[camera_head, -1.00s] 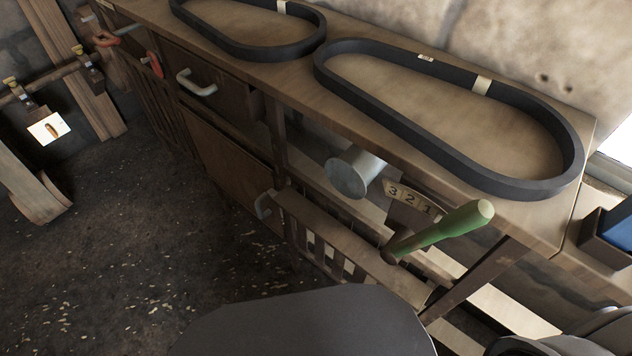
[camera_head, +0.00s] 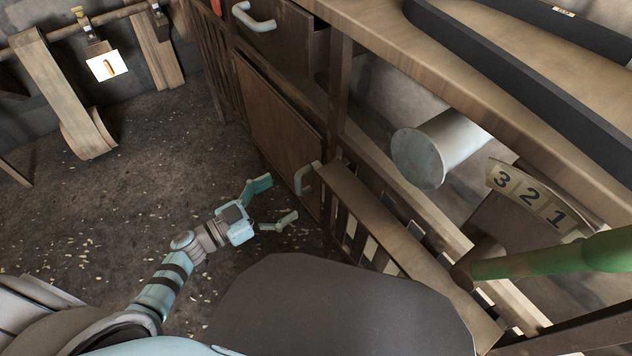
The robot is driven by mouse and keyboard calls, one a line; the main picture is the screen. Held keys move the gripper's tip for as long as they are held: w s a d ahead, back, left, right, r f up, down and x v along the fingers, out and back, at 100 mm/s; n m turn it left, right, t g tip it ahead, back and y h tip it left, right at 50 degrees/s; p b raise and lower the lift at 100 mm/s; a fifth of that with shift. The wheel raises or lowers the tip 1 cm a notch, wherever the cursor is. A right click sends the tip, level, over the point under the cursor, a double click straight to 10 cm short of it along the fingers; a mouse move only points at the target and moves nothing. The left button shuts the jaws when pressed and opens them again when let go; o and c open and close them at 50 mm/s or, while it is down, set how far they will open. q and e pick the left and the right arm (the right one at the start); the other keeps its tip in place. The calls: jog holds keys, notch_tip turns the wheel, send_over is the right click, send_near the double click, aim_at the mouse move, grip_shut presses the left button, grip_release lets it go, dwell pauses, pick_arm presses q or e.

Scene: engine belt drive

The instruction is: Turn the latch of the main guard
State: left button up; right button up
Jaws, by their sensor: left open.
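My left gripper (camera_head: 281,201) is open and empty, its two fingers spread and pointing right in the camera_head view. Just past its fingertips in the picture is a grey U-shaped handle (camera_head: 303,180), at the left end of a low slatted wooden guard (camera_head: 392,240). The gripper looks apart from the handle; the depth between them is hard to judge. I cannot clearly pick out a latch on the guard. A green-handled lever (camera_head: 555,257) stands at the right, beside a plate marked 3, 2, 1 (camera_head: 530,197). My right gripper is not in view.
A wooden bench (camera_head: 470,78) with a black belt (camera_head: 545,90) runs along the upper right. A grey cylinder (camera_head: 420,158) sticks out below it. A drawer handle (camera_head: 252,18) is at the top. The speckled floor (camera_head: 180,150) on the left is largely open.

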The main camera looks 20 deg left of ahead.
pick_arm(q)
jog(key=b+x, duration=0.2)
jog(key=x, duration=0.9)
jog(key=shift+a, duration=0.1)
jog(key=shift+c, duration=0.6)
jog(key=c, duration=1)
jog(key=shift+c, duration=0.2)
